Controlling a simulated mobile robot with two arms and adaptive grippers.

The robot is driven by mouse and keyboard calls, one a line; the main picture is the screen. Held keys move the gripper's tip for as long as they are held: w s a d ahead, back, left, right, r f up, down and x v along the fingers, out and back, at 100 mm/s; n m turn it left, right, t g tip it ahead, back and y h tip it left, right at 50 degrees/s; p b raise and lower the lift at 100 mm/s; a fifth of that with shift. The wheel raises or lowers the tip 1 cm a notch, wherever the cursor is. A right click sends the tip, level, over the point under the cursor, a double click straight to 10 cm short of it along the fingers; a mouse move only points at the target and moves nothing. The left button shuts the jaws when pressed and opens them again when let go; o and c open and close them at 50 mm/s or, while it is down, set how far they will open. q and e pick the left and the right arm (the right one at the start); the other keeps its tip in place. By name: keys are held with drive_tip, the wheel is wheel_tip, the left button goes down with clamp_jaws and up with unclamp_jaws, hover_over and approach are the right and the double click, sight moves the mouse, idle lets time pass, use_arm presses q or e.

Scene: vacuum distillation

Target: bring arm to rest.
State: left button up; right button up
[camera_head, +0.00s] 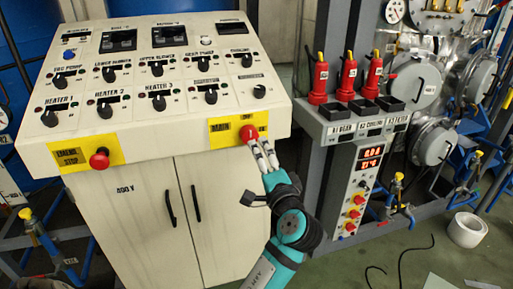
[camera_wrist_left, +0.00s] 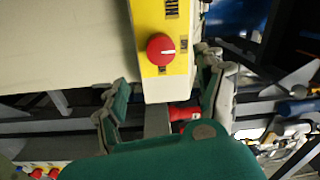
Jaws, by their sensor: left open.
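My left gripper (camera_head: 261,146) is on the teal arm in the lower middle of the head view. Its two grey fingertips are close below the red knob (camera_head: 248,132) on the yellow plate (camera_head: 222,136) at the right of the control cabinet's front lip. In the left wrist view, the fingers of the left gripper (camera_wrist_left: 158,88) are spread apart with nothing between them. The red knob (camera_wrist_left: 160,49), with a white mark, shows beyond them on its yellow plate. Whether a fingertip touches the knob cannot be told. My right gripper is in neither view.
The white control cabinet (camera_head: 134,220) has another red knob (camera_head: 99,158) at left. To the right, red bottles (camera_head: 318,78) stand above a panel with a red display (camera_head: 370,158). Metal vessels and pipes are at far right. A white roll (camera_head: 467,230) and dark cables lie on the floor.

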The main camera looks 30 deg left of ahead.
use_arm(q)
drive_tip(key=shift+v, duration=0.8)
drive_tip(key=w+d+f+m+h, duration=0.2)
drive_tip(key=d+f+h, duration=0.1)
drive_tip(key=f, duration=0.9)
drive_tip(key=w+d+f+m+h, duration=0.2)
drive_tip(key=f+h, duration=0.1)
drive_tip(key=f, duration=0.9)
drive_tip(key=s+d+f+g+h, duration=0.1)
drive_tip(key=s+f+h, duration=0.15)
drive_tip(key=f, duration=0.65)
drive_tip(key=s+d+f+g+h, duration=0.1)
drive_tip(key=s+d+f+g, duration=0.15)
drive_tip(key=f, duration=0.65)
drive_tip(key=s+f+n+g+h, duration=0.2)
drive_tip(key=s+f+g, duration=0.1)
drive_tip(key=s+f, duration=1.05)
drive_tip(key=s+f+n+g+h, duration=0.2)
drive_tip(key=s+f+g, duration=0.1)
drive_tip(key=s+f, duration=1.05)
drive_tip(key=s+a+f+n+g, duration=0.1)
drive_tip(key=s+a+n, duration=0.2)
drive_tip(key=s, duration=1.4)
drive_tip(key=shift+s+f, duration=0.2)
